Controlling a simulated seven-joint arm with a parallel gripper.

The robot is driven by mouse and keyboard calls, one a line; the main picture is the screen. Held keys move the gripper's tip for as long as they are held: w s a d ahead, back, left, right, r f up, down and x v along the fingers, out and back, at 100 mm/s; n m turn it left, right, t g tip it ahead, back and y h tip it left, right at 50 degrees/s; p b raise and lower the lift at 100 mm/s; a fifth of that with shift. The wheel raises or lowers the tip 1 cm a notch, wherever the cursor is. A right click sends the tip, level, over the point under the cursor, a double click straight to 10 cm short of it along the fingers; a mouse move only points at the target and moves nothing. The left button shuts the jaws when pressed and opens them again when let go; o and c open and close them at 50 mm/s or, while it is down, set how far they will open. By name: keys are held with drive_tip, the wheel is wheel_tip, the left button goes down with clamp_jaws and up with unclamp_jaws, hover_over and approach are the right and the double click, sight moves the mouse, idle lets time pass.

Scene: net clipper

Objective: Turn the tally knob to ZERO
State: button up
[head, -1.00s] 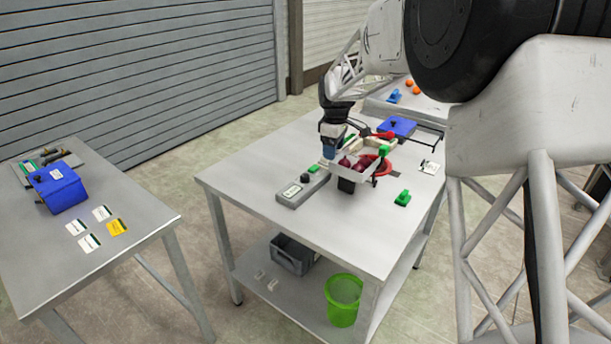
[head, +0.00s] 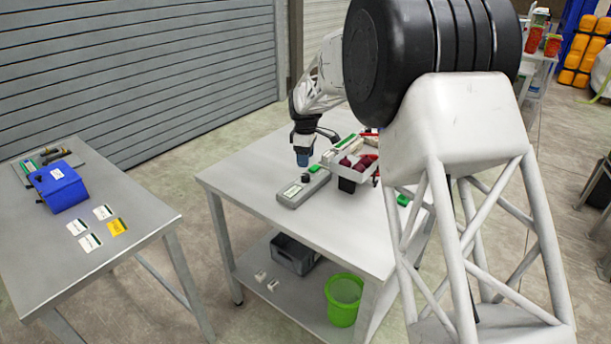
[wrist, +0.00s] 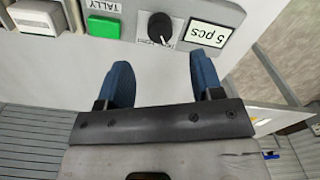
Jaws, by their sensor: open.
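The tally unit (head: 296,196) is a grey box on the middle table. Its black tally knob (head: 305,177) also shows in the wrist view (wrist: 160,28), with a white pointer line aimed to the lower right there. In the wrist view a green button (wrist: 103,26), a "TALLY" label (wrist: 103,7) and a "5 pcs" display (wrist: 207,34) sit on the same face. My gripper (wrist: 165,75) is open, its two blue fingers apart and empty, with the knob ahead between them and not touched.
A pale tray (head: 345,172) with dark red round things stands right of the unit. My arm hides the table's right part. The table's left front is clear. A side table (head: 130,250) holds a blue box (head: 58,186) and cards.

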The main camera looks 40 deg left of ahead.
sight(305, 175)
drive_tip(key=shift+f, duration=3.75)
drive_tip(key=c, duration=0.9)
